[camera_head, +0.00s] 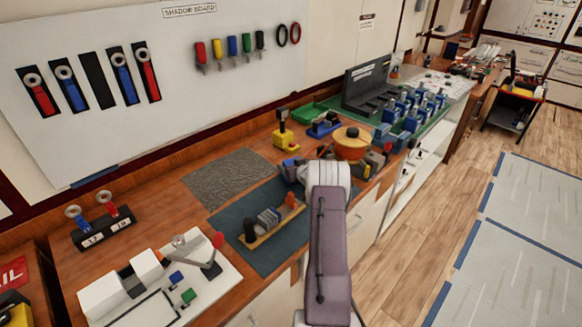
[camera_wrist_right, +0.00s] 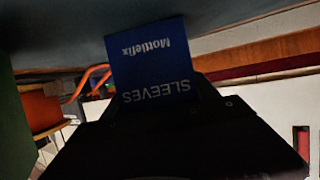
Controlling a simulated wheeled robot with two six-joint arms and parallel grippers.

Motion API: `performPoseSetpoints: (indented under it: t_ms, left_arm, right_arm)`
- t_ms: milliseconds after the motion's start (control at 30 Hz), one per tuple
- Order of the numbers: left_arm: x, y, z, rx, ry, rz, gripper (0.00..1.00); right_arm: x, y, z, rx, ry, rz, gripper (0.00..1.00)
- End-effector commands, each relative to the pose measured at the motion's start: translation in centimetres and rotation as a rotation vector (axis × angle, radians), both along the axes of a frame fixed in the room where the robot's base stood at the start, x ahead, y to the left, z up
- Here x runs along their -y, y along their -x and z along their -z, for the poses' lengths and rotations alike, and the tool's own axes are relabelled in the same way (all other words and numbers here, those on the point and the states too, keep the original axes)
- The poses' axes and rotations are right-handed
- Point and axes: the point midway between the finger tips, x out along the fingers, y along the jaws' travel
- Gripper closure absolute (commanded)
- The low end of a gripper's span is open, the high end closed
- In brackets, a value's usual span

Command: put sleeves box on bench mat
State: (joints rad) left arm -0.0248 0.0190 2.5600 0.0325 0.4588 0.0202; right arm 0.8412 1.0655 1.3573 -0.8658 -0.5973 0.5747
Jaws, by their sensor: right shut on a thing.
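The sleeves box (camera_wrist_right: 155,55) is blue with white lettering and shows upside down in the right wrist view. My right gripper (camera_wrist_right: 160,100) is shut on it. A grey textured mat (camera_head: 228,178) lies further back on the wooden bench. My left gripper is not in view.
A wooden rack of tools (camera_head: 272,222) stands on the dark blue mat. A yellow device (camera_head: 286,137) and an orange round container (camera_head: 351,142) stand close beyond the gripper. A white fixture (camera_head: 160,275) is at the near left. The grey mat is clear.

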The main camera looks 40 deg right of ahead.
Motion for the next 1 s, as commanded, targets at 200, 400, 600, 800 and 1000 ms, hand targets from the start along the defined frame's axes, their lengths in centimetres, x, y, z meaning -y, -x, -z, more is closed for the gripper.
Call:
performPoseSetpoints:
  t_ms: [200,400,600,800,1000]
  left_arm:
    - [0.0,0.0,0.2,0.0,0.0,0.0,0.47]
    - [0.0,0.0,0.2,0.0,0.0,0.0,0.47]
    - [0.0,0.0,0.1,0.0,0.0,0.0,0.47]
    - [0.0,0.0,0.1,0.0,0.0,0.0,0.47]
    - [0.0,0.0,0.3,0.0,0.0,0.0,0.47]
  right_arm:
    - [0.0,0.0,0.2,0.001,0.001,0.0,0.88]
    - [0.0,0.0,0.2,-0.001,0.001,0.0,0.1]
    - [0.0,0.0,0.2,-0.001,0.001,0.0,0.1]
    - [-0.3,1.0,-0.5,-0.002,0.0,0.001,0.1]
    - [-1.3,3.9,-1.9,-0.001,0.0,0.002,0.1]
